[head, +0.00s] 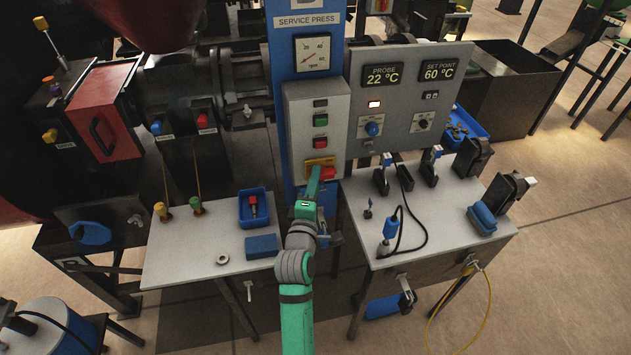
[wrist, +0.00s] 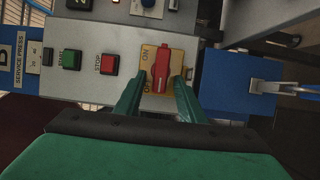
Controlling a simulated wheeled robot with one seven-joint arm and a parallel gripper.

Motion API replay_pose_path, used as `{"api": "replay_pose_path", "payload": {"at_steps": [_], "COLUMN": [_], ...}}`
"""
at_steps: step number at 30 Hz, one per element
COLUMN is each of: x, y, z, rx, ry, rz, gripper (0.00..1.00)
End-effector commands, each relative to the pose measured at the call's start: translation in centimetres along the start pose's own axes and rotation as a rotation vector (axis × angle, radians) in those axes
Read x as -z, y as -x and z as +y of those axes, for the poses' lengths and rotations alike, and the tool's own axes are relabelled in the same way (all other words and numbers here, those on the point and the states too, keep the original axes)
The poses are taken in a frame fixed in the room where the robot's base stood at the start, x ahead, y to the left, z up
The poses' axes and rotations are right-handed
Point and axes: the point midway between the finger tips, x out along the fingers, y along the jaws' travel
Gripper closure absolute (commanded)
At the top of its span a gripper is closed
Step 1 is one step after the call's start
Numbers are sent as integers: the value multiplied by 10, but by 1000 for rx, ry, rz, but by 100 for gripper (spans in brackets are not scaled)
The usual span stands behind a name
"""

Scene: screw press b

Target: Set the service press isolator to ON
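The service press isolator is a red handle (wrist: 160,70) on a yellow plate (wrist: 149,53) marked ON and OFF. The handle lies along the picture's vertical in the wrist view; I cannot tell which mark it is set to. In the head view, the isolator's yellow plate (head: 318,161) sits low on the grey control box, with the red handle (head: 327,173) partly behind my gripper (head: 315,174). In the wrist view my gripper (wrist: 161,77) is open, one green finger on each side of the handle. Contact with the handle cannot be made out.
A green START button (wrist: 71,59) and a red STOP button (wrist: 107,64) sit beside the isolator on the box. Two worktables, the left (head: 190,255) and right (head: 440,215), flank my arm below.

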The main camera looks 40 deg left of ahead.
Motion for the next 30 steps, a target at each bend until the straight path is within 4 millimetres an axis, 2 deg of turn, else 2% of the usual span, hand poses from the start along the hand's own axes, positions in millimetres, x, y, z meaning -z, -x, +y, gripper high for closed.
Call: {"api": "replay_pose_path", "payload": {"at_steps": [10,11,15,23,30], "x": [0,0,0,0,-1], "y": [-4,-4,-3,-3,-4], "z": [0,0,0,1,3], "rx": [0,0,0,4,38], "ry": [-1,-1,0,-11,-93], "rz": [0,0,0,0,-1], "gripper": [64,69,100,100,100]}}
